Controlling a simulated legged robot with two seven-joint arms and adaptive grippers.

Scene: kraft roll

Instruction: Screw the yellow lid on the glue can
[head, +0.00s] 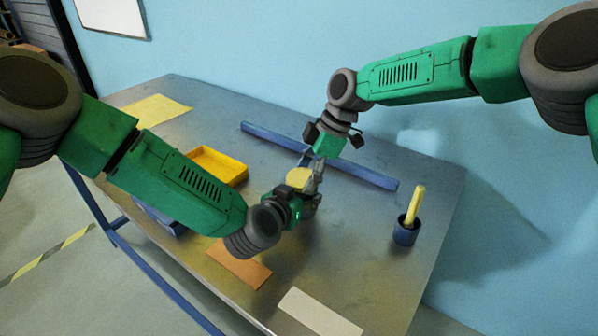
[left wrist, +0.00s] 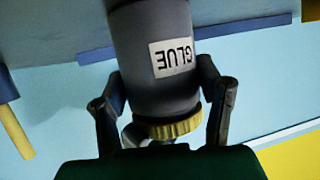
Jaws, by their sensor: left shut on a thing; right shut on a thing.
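The glue can is a dark grey cylinder with a white GLUE label, upside down in the left wrist view (left wrist: 155,60). My left gripper (left wrist: 163,85) is shut on the can, one finger on each side of its body; in the head view it is at the table's middle (head: 300,207). The ridged yellow lid (left wrist: 176,128) is at the can's top end, and shows as a pale yellow disc in the head view (head: 299,177). My right gripper (head: 311,168) reaches down from behind and is shut on the lid. The fingers partly hide the contact; I cannot tell how the lid is seated.
A blue bar (head: 370,175) lies behind the grippers. A yellow tray (head: 218,162) is at left, partly behind my left arm. A dark blue cup (head: 405,232) holding a yellow stick stands at right. An orange sheet (head: 240,264) and a cream sheet (head: 318,314) lie in front.

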